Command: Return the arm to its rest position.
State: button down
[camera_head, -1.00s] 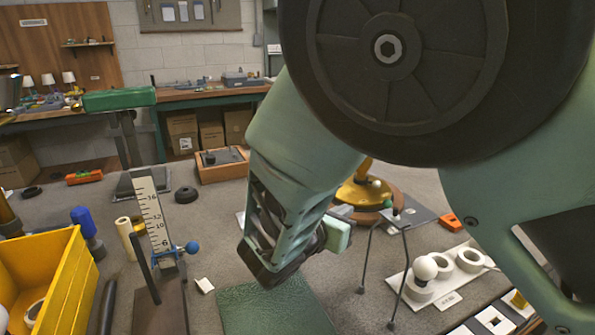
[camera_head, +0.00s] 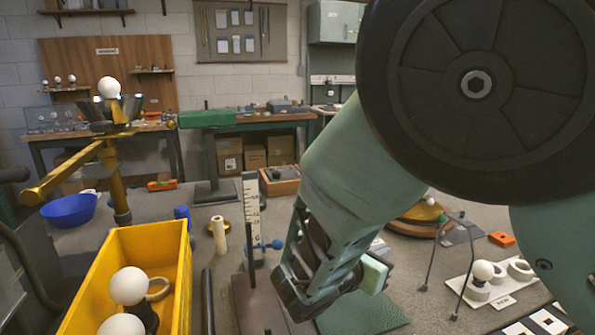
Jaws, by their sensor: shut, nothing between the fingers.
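My arm fills the right half of the head view, with a large dark round joint and pale green links. My gripper (camera_head: 345,285) is at the lower end of the link, dark and slotted with a pale green block on its right side. It is shut and empty. It hangs above the floor and a green mat (camera_head: 365,313), apart from the things around it. The fingertips are hard to make out.
A yellow bin (camera_head: 182,275) with white bulbs (camera_head: 129,286) stands at lower left. A mustard-coloured stand (camera_head: 112,175) with a bulb rises behind it. A ruler post (camera_head: 251,215) stands left of my gripper. A white tray (camera_head: 495,293) with rings lies to the right.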

jog(key=s+d+r+m+g+y+p, duration=0.1)
jog(key=s+m+g+y+p, duration=0.15)
jog(key=s+m+g, duration=0.5)
jog(key=s+d+r+m+g+y+p, duration=0.2)
jog(key=s+m+y, duration=0.2)
jog(key=s, duration=0.6)
jog(key=s+a+r+m+y+p, duration=0.2)
jog(key=s+a+r+m+y, duration=0.2)
jog(key=s+m, duration=0.3)
jog(key=shift+s+r+g+y, duration=0.4)
jog(key=shift+s+y, duration=0.25)
jog(key=shift+s, duration=0.45)
